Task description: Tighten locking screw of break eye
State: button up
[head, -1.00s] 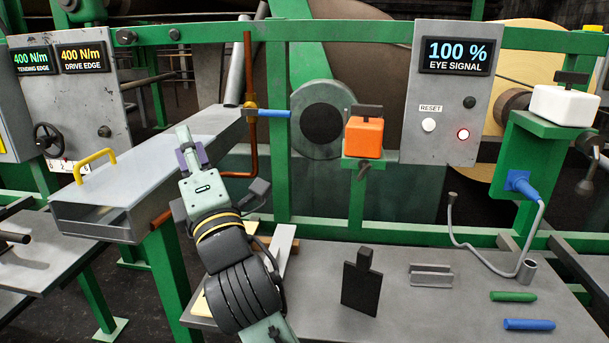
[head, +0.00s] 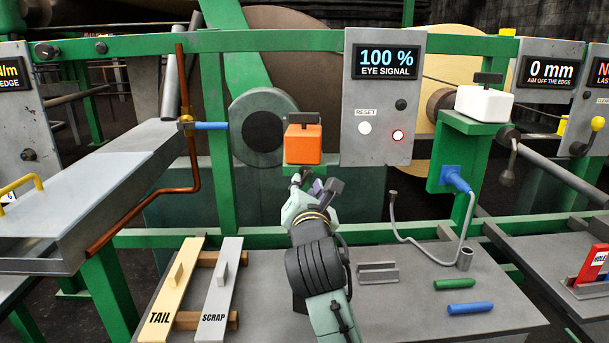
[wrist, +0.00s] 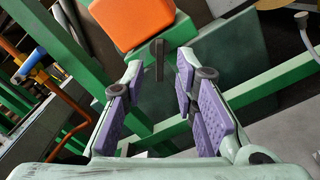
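An orange box (head: 303,144) with a dark T-shaped handle on top sits on a green bracket below the rail. It carries no readable name, so I cannot confirm it is the break eye. In the wrist view the orange box (wrist: 130,20) is at the top. A dark screw lever (wrist: 159,60) stands below it, upright in that picture. My gripper (wrist: 161,75) is open and empty, its purple-padded fingers on either side of the lever's line, with no contact visible. In the head view my gripper (head: 308,183) is just below the orange box and largely hides the screw.
A grey panel (head: 381,95) reads 100 % EYE SIGNAL, with a white RESET button and lit red button. A white box (head: 484,103) sits on a green stand to the right. A copper pipe (head: 193,160) runs at left. The grey table (head: 400,325) holds TAIL and SCRAP bars and markers.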

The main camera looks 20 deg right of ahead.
aim_at(305, 181)
jog(key=shift+p+x, duration=0.4)
jog(key=shift+x, duration=1.65)
jog(key=shift+c, duration=0.3)
grip_shut()
